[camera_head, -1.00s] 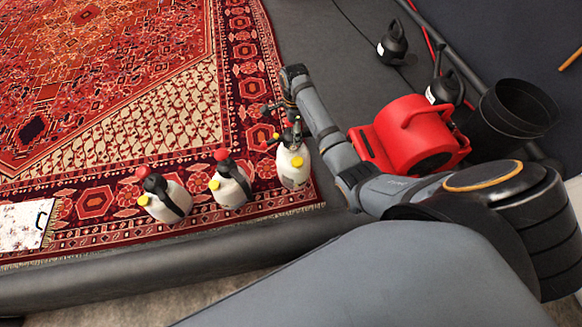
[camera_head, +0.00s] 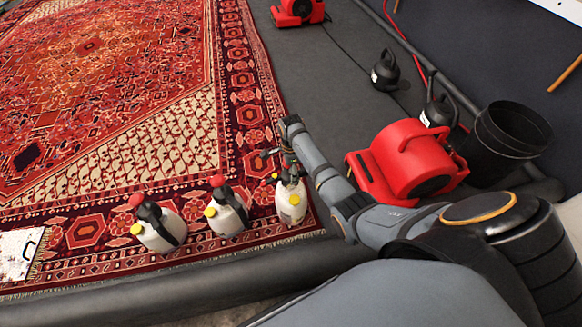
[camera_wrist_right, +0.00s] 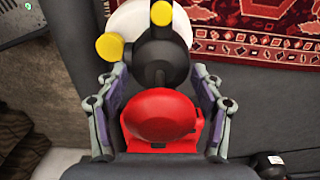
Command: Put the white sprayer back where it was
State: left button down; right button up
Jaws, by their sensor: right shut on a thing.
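Three white sprayers with black tops and yellow caps are in a row along the near border of the rug in the head view. The rightmost white sprayer (camera_head: 291,204) is in my right gripper (camera_head: 290,172), at the rug's near right corner. I cannot tell whether its base touches the rug. The right wrist view shows my right gripper (camera_wrist_right: 158,78) shut around the black neck of this white sprayer (camera_wrist_right: 127,20), below its red handle. The middle sprayer (camera_head: 225,219) and left sprayer (camera_head: 160,236) stand free beside it. My left gripper is out of view.
The patterned rug (camera_head: 110,60) fills the left. A red blower (camera_head: 408,160) and a black bucket (camera_head: 505,135) stand right of my arm. Black containers (camera_head: 385,70) stand behind. A dark raised edge (camera_head: 150,298) runs along the near side.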

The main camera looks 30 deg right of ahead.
jog(key=shift+w+f, duration=0.15)
jog(key=shift+f, duration=0.45)
jog(key=o, duration=1.8)
notch_tip(320, 180, up, 12)
jog(key=shift+r+p, duration=0.1)
jog(key=shift+p, duration=1.15)
